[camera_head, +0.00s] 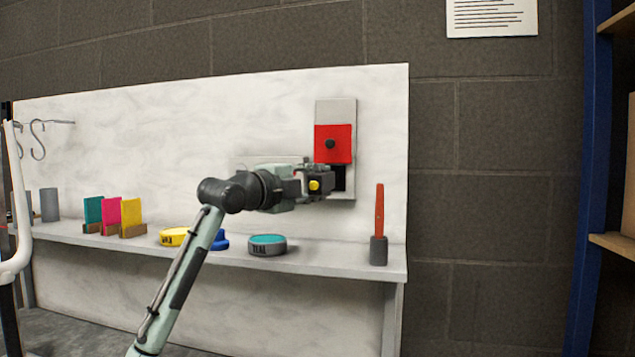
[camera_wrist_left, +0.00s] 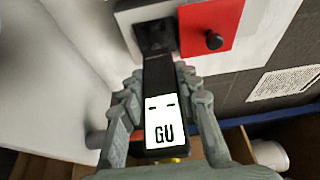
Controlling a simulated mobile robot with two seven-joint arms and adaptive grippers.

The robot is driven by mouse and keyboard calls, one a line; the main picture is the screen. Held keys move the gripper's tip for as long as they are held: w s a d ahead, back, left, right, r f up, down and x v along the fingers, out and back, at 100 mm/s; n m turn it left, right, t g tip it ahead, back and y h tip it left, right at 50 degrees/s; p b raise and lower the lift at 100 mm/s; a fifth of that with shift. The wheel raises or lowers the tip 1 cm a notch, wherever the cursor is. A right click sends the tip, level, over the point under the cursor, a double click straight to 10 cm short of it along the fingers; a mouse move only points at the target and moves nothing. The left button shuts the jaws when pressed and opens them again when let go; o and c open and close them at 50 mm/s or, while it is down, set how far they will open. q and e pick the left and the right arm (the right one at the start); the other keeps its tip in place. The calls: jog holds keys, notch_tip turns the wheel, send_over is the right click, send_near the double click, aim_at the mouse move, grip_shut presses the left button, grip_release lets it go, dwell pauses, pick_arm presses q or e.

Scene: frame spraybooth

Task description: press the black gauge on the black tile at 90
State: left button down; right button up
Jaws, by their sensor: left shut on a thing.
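The black gauge (camera_wrist_left: 157,75), a bar with a white label reading "GU", is held between the fingers of my left gripper (camera_wrist_left: 160,88). Its far end reaches the black tile (camera_wrist_left: 155,35) and appears to be at or against its face; exact contact and angle cannot be told. In the head view my left gripper (camera_head: 320,181) is in front of the lower part of a grey wall plate (camera_head: 337,107) and partly hides the black tile (camera_head: 340,178). A red tile (camera_head: 333,142) with a black knob sits just above the black one. My right gripper is not in view.
A shelf (camera_head: 345,262) runs below, with a teal tin (camera_head: 267,245), a yellow tin (camera_head: 174,237), coloured cards (camera_head: 131,212) in wooden stands and a grey cup (camera_head: 378,252) holding a red stick. Blue shelving (camera_head: 586,180) stands at the right.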

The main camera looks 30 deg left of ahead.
aim_at(309, 185)
pick_arm(q)
jog(key=shift+r+p, duration=0.1)
jog(key=shift+p, duration=0.2)
dwell(0.4)
jog(key=shift+w+a+p, duration=0.2)
jog(key=shift+w+p, duration=0.4)
jog(key=shift+w, duration=0.25)
dwell(1.0)
dwell(0.8)
jog(key=shift+s+d+b, duration=0.25)
jog(key=shift+s+d, duration=0.1)
jog(key=shift+s, duration=0.95)
jog(key=shift+s+d+b, duration=0.25)
jog(key=shift+s+d, duration=0.05)
jog(key=shift+s, duration=1)
jog(key=shift+s+d+b, duration=0.25)
jog(key=shift+s+d, duration=0.1)
jog(key=shift+s, duration=0.95)
jog(key=shift+s, duration=0.1)
